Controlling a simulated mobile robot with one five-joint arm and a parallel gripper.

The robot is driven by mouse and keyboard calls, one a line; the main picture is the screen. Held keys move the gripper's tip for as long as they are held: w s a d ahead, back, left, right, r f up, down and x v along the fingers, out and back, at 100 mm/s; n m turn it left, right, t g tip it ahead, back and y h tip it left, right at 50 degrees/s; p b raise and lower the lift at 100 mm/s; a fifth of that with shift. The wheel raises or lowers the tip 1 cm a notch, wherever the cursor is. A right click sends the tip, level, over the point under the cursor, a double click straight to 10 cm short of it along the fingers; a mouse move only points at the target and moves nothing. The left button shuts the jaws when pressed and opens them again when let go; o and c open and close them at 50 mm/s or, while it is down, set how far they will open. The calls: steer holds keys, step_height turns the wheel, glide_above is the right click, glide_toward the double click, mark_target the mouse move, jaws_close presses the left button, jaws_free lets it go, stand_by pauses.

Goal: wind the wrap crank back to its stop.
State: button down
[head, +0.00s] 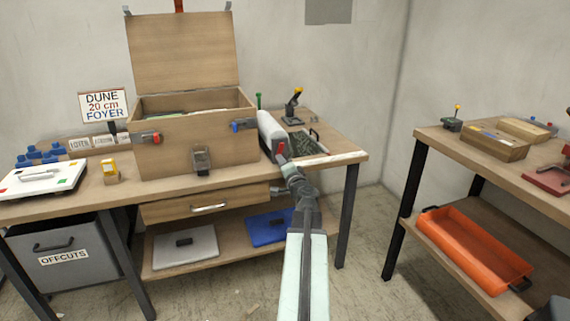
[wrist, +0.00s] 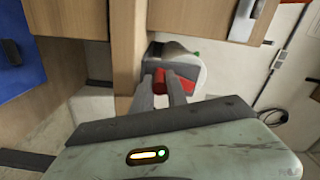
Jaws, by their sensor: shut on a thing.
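The wrap roll (head: 271,131) is a white cylinder lying on the bench, just right of the wooden chest. Its red crank knob (head: 281,148) is at the near end. My gripper (head: 284,161) reaches up to this end from the front. In the wrist view, its two grey fingers are closed on the red knob (wrist: 175,77), in front of the roll's pale, rounded end (wrist: 187,66). The fingers hide part of the knob. The crank's arm and stop cannot be made out.
The open wooden chest (head: 185,150) stands close on the left of the roll. A dark mat (head: 307,143) and a yellow-topped lever (head: 294,102) are to its right. The bench's front edge and drawer (head: 165,210) lie below. An orange tray (head: 470,250) sits on the right-hand shelf.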

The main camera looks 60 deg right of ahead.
steer(key=w+a+r+m+p, duration=0.3)
steer(key=r+m+p, duration=0.3)
steer(key=m, duration=1)
steer(key=s+d+r+m+p, duration=0.1)
steer(key=m, duration=0.4)
steer(key=s+d+r+m+p, duration=0.1)
steer(key=r+m, duration=0.1)
steer(key=m, duration=0.2)
steer(key=s+d+r+m+p, duration=0.1)
steer(key=m+p, duration=0.1)
steer(key=m, duration=0.3)
steer(key=shift+r+m, duration=0.15)
steer(key=shift+m, duration=0.15)
steer(key=shift+s+d+m, duration=0.2)
steer(key=shift+d+m, duration=0.05)
steer(key=shift+m, duration=0.45)
steer(key=shift+s+d+m, duration=0.15)
steer(key=shift+d+m, duration=0.1)
steer(key=shift+m, duration=0.45)
steer(key=c, duration=1.3)
jaws_free()
